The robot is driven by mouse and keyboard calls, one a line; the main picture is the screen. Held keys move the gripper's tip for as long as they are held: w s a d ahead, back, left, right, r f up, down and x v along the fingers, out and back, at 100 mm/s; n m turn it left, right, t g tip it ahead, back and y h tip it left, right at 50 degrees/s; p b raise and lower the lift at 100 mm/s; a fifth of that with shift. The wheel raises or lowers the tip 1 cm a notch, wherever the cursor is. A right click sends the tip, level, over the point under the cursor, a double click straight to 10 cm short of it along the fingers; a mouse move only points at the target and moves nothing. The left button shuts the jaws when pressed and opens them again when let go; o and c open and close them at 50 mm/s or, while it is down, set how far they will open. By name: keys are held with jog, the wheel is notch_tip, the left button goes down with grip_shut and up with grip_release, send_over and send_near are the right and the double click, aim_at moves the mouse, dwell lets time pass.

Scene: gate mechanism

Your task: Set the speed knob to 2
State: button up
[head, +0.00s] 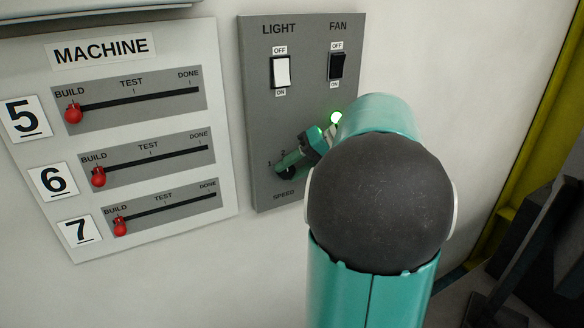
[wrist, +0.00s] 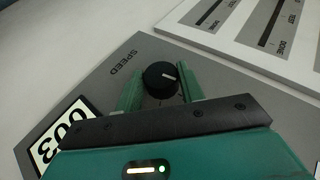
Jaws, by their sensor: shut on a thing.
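The speed knob (wrist: 160,80) is round and black with a white pointer line. In the wrist view it sits between the two green fingers of my gripper (wrist: 158,88), which is shut on it. The pointer line lies toward the right of that picture, and I cannot read the number it points at. In the head view my gripper (head: 291,162) is at the lower part of the grey light and fan panel (head: 265,120), above the SPEED label. The marks 1 and 2 show beside the fingers. The knob itself is hidden there.
The panel has a white light switch (head: 281,72) and a black fan switch (head: 337,66) above the knob. A white MACHINE board (head: 225,150) with red slider handles is at left. My arm covers the panel's lower right.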

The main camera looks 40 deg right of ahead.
jog(key=shift+t+y, duration=0.4)
jog(key=shift+y, duration=0.4)
jog(key=o, duration=1)
jog(key=shift+c, duration=0.2)
jog(key=v, duration=1.3)
jog(key=shift+s+d, duration=0.25)
jog(key=shift+d, duration=0.1)
